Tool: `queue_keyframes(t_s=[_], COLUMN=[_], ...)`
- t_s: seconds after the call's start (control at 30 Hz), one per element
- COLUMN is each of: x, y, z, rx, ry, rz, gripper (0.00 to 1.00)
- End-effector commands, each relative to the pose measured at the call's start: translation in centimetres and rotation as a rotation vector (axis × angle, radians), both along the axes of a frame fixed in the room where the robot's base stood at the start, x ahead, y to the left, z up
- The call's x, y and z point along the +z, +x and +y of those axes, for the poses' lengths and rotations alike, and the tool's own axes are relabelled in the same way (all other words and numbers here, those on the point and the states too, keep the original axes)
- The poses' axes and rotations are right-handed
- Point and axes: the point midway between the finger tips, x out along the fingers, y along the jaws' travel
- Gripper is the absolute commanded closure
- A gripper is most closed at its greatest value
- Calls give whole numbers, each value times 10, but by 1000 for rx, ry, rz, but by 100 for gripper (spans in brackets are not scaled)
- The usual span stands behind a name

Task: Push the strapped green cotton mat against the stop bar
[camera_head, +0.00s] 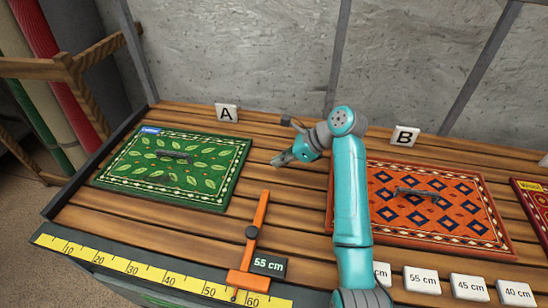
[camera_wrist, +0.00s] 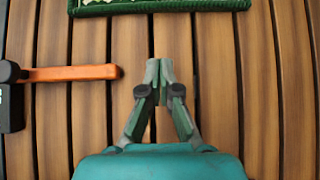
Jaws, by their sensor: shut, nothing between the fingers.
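The green leaf-patterned mat (camera_head: 172,181) lies flat on the slatted wooden table below sign A. It has a dark strap handle (camera_head: 174,155) in its middle and a small blue label at its far left corner. The orange stop bar (camera_head: 256,228) stands to the right of the mat with a gap between them, beside a "55 cm" tag. My gripper (camera_head: 279,160) is shut and empty, right of the mat and apart from it. In the wrist view, my fingertips (camera_wrist: 159,68) are together, the mat's edge (camera_wrist: 160,6) is at the top, and the stop bar (camera_wrist: 80,73) is at left.
A yellow ruler (camera_head: 160,278) runs along the front edge. An orange patterned mat (camera_head: 440,208) with a handle lies below sign B (camera_head: 405,136), partly behind my arm. A red mat (camera_head: 535,205) is at far right. White cm cards (camera_head: 468,287) stand at front right. Bare slats lie around my gripper.

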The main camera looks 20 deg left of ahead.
Motion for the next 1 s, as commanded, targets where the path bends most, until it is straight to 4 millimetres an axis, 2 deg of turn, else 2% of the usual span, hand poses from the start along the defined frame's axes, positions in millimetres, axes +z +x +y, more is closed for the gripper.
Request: queue_keyframes(t_s=[0.43,0.7,1.0], x=[-58,-56,-56], y=[-6,-8,-8], z=[58,90,96], rx=[0,0,-2], ry=[-2,0,0], rz=[1,0,-1], gripper=[100,100,100])
